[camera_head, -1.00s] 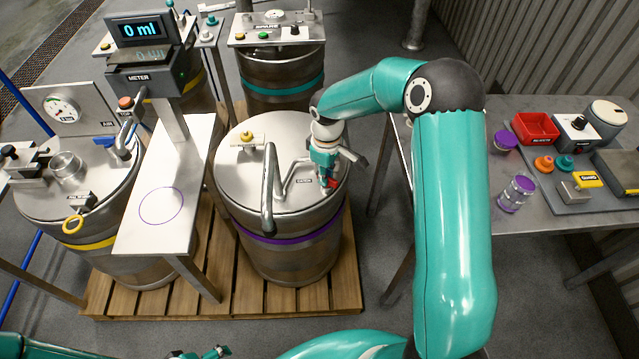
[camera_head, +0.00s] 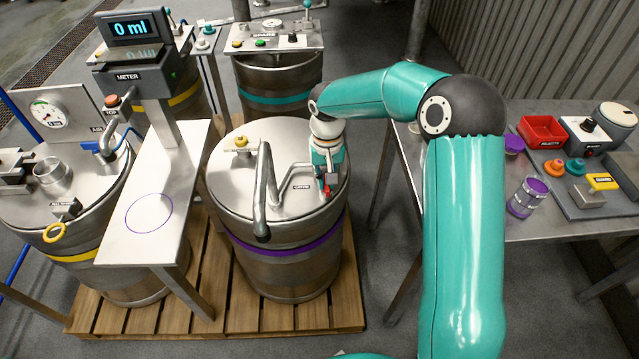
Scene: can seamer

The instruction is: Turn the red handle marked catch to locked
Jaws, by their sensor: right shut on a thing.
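The steel drum with the purple band (camera_head: 290,243) stands on a wooden pallet, with a bent pipe and a small label reading catch (camera_head: 301,187) on its lid. The red handle (camera_head: 329,191) is at the right part of the lid, just right of that label. Only a small red piece of it shows below my right gripper (camera_head: 328,182). My right gripper points down and is shut on the red handle, hiding most of it. Any locked marking is too small or hidden. My left gripper is out of the picture.
The meter stand with its steel table (camera_head: 190,200) is left of the drum. A yellow-banded drum (camera_head: 75,250) stands farther left, a teal-banded drum (camera_head: 280,98) behind.

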